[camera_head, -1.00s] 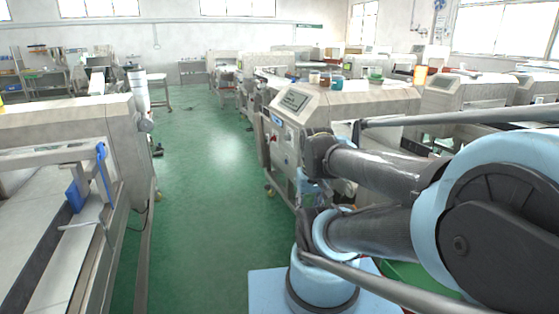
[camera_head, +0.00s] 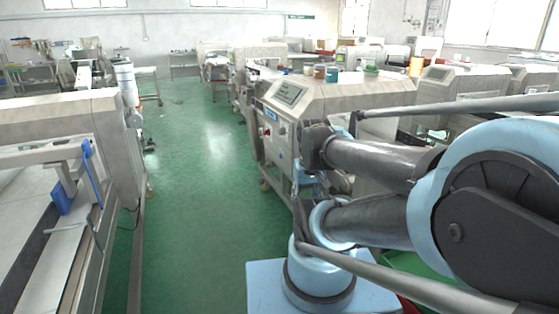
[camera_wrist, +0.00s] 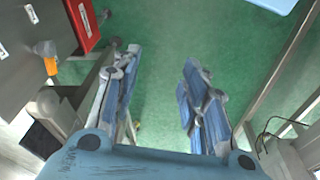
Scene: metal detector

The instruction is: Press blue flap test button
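A blue flap-like part (camera_head: 62,197) hangs at the side of the conveyor machine at the left of the head view, below a thin blue bracket (camera_head: 93,170). I cannot tell whether either is the test button. My gripper (camera_wrist: 160,63) shows in the wrist view with its two blue-grey fingers spread wide apart. Only green floor shows between them, and nothing is held. My gripper cannot be made out in the head view, where my arm links fill the right side. The blue flap is not clearly seen in the wrist view.
A metal detector machine (camera_head: 345,93) with a screen panel (camera_head: 287,93) stands behind my arm. The green floor (camera_head: 200,190) forms a clear aisle between it and the left conveyor (camera_head: 20,270). The wrist view shows a red box (camera_wrist: 83,22) and an orange item (camera_wrist: 50,65) at upper left.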

